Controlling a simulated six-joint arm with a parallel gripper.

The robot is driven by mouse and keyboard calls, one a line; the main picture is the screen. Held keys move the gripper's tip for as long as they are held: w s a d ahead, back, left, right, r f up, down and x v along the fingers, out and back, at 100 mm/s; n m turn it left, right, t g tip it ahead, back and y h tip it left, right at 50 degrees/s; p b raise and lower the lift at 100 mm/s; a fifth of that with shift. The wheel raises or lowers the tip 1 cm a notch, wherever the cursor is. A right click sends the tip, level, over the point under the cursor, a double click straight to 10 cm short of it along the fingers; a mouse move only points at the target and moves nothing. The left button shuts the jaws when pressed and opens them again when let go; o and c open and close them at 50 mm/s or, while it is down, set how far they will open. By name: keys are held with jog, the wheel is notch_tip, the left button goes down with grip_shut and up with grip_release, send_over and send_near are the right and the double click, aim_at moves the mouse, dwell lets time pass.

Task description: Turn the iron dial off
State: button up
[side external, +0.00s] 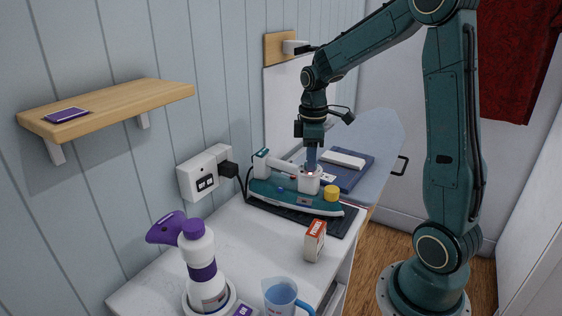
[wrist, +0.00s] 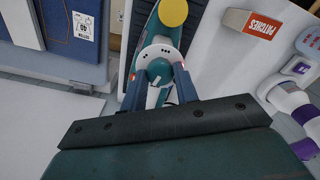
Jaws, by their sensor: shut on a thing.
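The iron (side external: 278,190) is teal and white and rests on a dark ribbed pad (side external: 338,226) on the white worktop. Its round dial (wrist: 160,72) is teal with a white pointer mark, on a white collar with dark dots; the wrist view shows it between my fingers. My gripper (side external: 311,168) comes down from above and is shut on the dial; in the wrist view my gripper (wrist: 158,84) has one finger on each side of it. Small red lights show by the fingers. A yellow cap (wrist: 173,12) sits on the iron just beyond the dial. In the side view the fingers mostly hide the dial.
A patches box (side external: 315,241), a purple-topped spray bottle (side external: 200,262) and a blue jug (side external: 281,296) stand in front. A wall socket (side external: 204,172) with a black plug is at the left. Folded blue cloth (side external: 347,172) lies behind on the ironing board (side external: 385,135).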

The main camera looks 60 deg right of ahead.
jog(key=shift+n, duration=1.7)
jog(key=o, duration=1)
jog(key=shift+r, duration=0.15)
notch_tip(320, 180, up, 14)
jog(key=shift+f, duration=0.2)
jog(key=shift+a, duration=0.1)
